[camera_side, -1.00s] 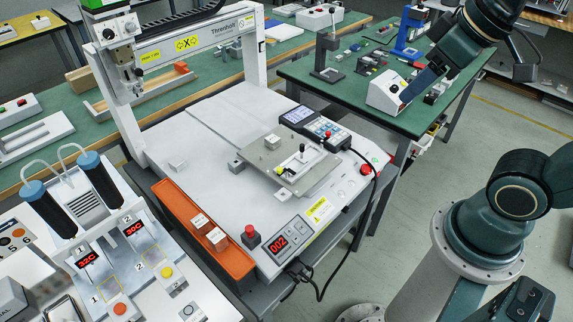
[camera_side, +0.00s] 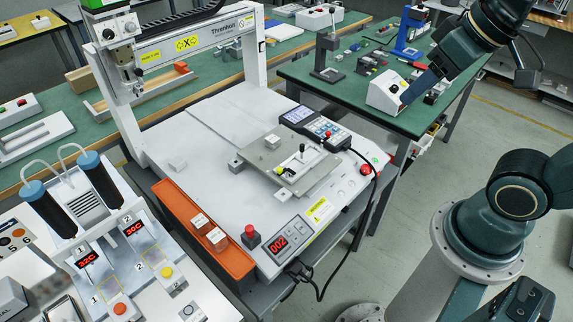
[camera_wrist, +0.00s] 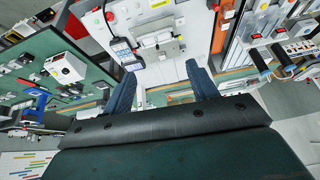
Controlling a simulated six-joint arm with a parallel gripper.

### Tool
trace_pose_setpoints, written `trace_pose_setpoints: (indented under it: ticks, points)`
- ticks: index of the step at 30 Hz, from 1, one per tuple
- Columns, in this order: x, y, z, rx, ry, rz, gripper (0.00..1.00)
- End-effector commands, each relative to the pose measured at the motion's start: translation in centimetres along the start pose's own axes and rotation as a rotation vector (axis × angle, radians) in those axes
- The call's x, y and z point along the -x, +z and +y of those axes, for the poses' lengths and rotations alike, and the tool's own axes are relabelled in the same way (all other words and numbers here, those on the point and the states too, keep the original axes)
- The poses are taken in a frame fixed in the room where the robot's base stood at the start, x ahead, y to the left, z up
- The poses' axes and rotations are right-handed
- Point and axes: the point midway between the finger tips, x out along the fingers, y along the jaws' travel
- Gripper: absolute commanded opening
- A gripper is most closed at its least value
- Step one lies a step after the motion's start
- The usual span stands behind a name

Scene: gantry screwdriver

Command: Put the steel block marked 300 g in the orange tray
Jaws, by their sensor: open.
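The orange tray (camera_side: 172,196) lies along the left front edge of the white machine bed in the side view. Two small steel blocks with pale labelled tops sit in it, one nearer the middle (camera_side: 199,221) and one nearer the front (camera_side: 217,239). The markings are too small to read, so I cannot tell which block is 300 g. My gripper (camera_wrist: 161,88) shows in the wrist view with its two blue fingers apart and nothing between them. It is high up and away from the blocks.
A fixture plate (camera_side: 290,165) and a keypad pendant (camera_side: 316,128) with a cable occupy the right of the bed. A red stop button (camera_side: 250,236) stands right of the tray. The gantry (camera_side: 190,40) spans the back. The bed's middle left is mostly clear.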

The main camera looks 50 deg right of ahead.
Motion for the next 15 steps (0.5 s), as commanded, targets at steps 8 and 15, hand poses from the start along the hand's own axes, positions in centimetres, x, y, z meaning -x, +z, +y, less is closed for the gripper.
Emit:
trace_pose_setpoints:
  ticks: [8, 15]
  points:
    - [-0.7, -4.9, -0.1, -0.167, 0.011, -0.057, 0.58]
    - [-2.5, -9.7, -0.1, -0.339, 0.030, -0.109, 0.58]
